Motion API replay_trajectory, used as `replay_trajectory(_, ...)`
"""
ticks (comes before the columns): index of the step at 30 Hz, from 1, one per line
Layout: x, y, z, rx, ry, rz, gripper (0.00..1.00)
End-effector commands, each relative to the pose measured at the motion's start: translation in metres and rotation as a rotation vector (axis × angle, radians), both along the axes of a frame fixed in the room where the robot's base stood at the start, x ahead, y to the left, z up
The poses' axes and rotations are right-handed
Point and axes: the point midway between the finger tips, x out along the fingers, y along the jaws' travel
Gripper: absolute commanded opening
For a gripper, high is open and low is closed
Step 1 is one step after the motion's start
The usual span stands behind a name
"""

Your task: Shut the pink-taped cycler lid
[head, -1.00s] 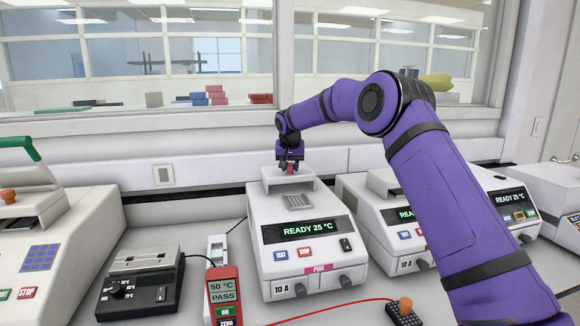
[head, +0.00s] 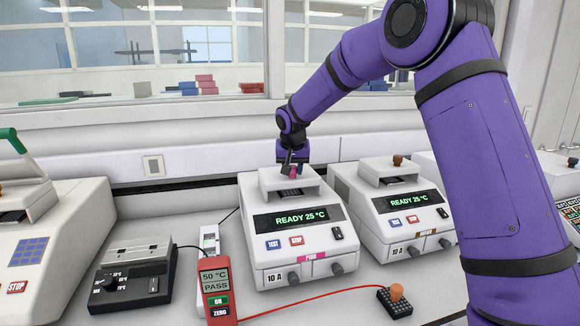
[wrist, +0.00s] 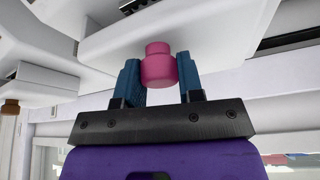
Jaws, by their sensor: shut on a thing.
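The pink-taped cycler (head: 303,272) stands in the middle of the bench in the head view, with pink tape (head: 318,255) on its front and a display reading READY 25 °C. Its white lid (head: 268,182) is tilted partly open, with a dark gap under its front edge. My gripper (head: 292,170) is at the lid's front, shut on the pink knob (head: 298,175). In the wrist view the knob (wrist: 158,68) sits between the two blue fingers of my gripper (wrist: 160,78), below the lid's white surface (wrist: 215,25).
A second cycler (head: 392,212) with a brown knob stands close on the right. A red meter (head: 216,290), a black dial box (head: 133,280) and a larger machine (head: 65,235) stand left. A red cable and an orange-knobbed block (head: 396,300) lie in front.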

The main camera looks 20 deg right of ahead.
Motion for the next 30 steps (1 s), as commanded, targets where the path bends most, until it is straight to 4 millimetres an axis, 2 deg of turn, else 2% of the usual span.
replay_trajectory(7,-0.003,0.001,-0.002,0.000,0.010,0.000,0.00)
replay_trajectory(8,-0.003,0.001,-0.002,0.000,0.011,0.000,0.39)
replay_trajectory(9,-0.003,0.001,-0.002,0.000,0.011,0.000,0.49)
replay_trajectory(11,-0.003,0.001,-0.002,0.000,0.010,0.000,0.61)
replay_trajectory(22,-0.003,0.001,0.004,0.000,0.005,-0.001,0.61)
replay_trajectory(26,-0.009,0.003,0.019,0.000,0.004,0.000,0.61)
replay_trajectory(30,-0.019,0.005,0.044,-0.001,0.004,-0.001,0.61)
